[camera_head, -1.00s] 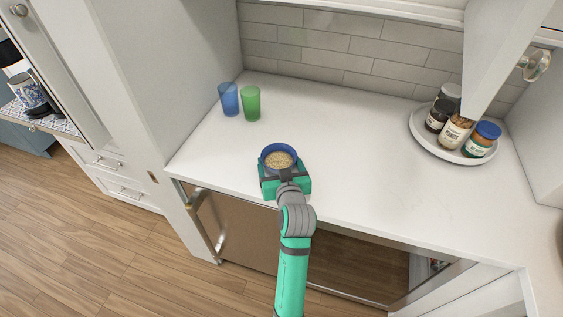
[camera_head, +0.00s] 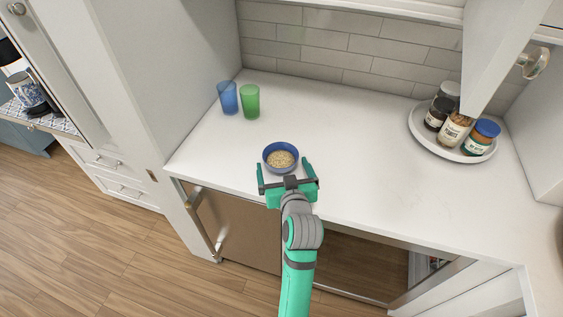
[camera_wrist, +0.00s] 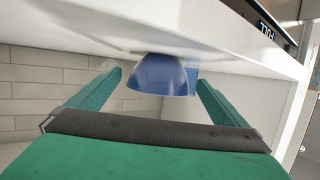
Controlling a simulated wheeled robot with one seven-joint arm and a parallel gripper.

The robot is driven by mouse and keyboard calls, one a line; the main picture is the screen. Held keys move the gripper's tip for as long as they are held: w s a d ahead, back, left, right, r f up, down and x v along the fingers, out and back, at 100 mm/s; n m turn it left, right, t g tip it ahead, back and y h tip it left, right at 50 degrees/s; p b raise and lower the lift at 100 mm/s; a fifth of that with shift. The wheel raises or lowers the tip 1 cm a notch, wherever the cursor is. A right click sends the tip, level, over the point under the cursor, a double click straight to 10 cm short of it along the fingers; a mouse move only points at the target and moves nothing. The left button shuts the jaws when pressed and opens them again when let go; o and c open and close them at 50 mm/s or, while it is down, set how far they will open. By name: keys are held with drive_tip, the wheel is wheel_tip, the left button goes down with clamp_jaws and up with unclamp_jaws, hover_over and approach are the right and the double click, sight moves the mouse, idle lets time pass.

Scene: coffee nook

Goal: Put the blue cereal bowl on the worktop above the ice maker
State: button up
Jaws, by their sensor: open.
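The blue cereal bowl (camera_head: 281,146), with pale cereal inside, stands upright on the white worktop (camera_head: 370,150) near its front edge, above the ice maker (camera_head: 238,235). My gripper (camera_head: 287,172) is open at the worktop's front edge, just in front of the bowl, its fingers spread to either side of the bowl's near part. In the wrist view the bowl (camera_wrist: 158,76) shows beyond and between the open fingers, with a gap on each side. The fingers do not touch it there.
A blue cup (camera_head: 228,98) and a green cup (camera_head: 250,102) stand at the back left. A round white tray (camera_head: 418,135) with several jars is at the right. An open cabinet door (camera_head: 505,55) hangs above it. The middle of the worktop is clear.

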drive_tip(key=v, duration=0.8)
drive_tip(key=shift+d, duration=0.1)
